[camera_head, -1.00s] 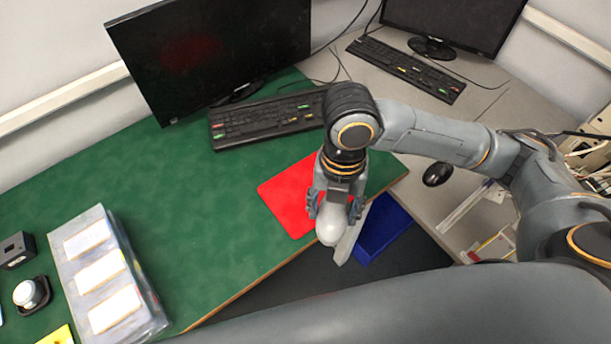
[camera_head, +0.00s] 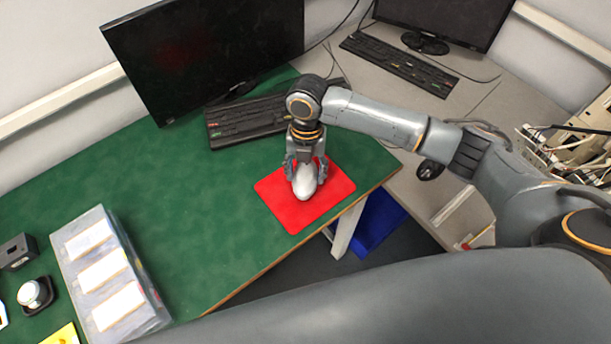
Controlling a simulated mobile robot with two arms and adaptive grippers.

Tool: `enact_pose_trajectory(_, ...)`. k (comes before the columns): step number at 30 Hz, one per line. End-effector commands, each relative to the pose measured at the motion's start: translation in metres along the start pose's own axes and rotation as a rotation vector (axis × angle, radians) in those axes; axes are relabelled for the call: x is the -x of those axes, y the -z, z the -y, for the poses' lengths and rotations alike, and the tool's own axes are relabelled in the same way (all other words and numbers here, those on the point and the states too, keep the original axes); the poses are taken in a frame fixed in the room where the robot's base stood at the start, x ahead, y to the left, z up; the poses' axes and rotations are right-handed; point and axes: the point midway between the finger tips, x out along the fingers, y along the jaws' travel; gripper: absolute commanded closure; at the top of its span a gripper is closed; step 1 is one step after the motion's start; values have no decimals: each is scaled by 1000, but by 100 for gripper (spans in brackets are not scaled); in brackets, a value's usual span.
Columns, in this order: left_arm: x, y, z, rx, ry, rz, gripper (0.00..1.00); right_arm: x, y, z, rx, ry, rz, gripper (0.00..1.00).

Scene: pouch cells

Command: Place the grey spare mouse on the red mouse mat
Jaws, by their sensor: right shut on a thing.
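The grey mouse (camera_head: 305,182) is light grey and rounded. My right gripper (camera_head: 304,172) is shut on it from behind, with a finger at each side. The mouse is over the middle of the red mouse mat (camera_head: 283,208). I cannot tell whether it touches the mat or is just above it. The mat lies flat on the green table near its front right edge, and the gripper hides part of its far side. My left gripper is not in view.
A keyboard (camera_head: 238,121) and a monitor (camera_head: 205,50) stand behind the mat. A black mouse (camera_head: 429,170) is on the grey desk at right. A clear box with white pouches (camera_head: 102,272) stands at left. The green table (camera_head: 190,190) between is clear.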

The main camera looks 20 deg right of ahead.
Motion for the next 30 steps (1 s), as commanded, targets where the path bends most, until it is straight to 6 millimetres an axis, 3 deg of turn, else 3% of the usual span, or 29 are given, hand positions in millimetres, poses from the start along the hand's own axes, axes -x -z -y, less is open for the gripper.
enact_pose_trajectory(7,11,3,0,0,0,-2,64,-30,-4,0,0,2,-2,76)
enact_pose_trajectory(18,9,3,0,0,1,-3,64,-35,-6,0,0,1,0,76)
enact_pose_trajectory(19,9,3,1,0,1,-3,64,-36,-6,0,-1,1,0,41)
enact_pose_trajectory(22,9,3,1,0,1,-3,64,-35,-6,0,0,1,0,21)
enact_pose_trajectory(30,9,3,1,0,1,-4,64,-35,-6,0,0,1,0,20)
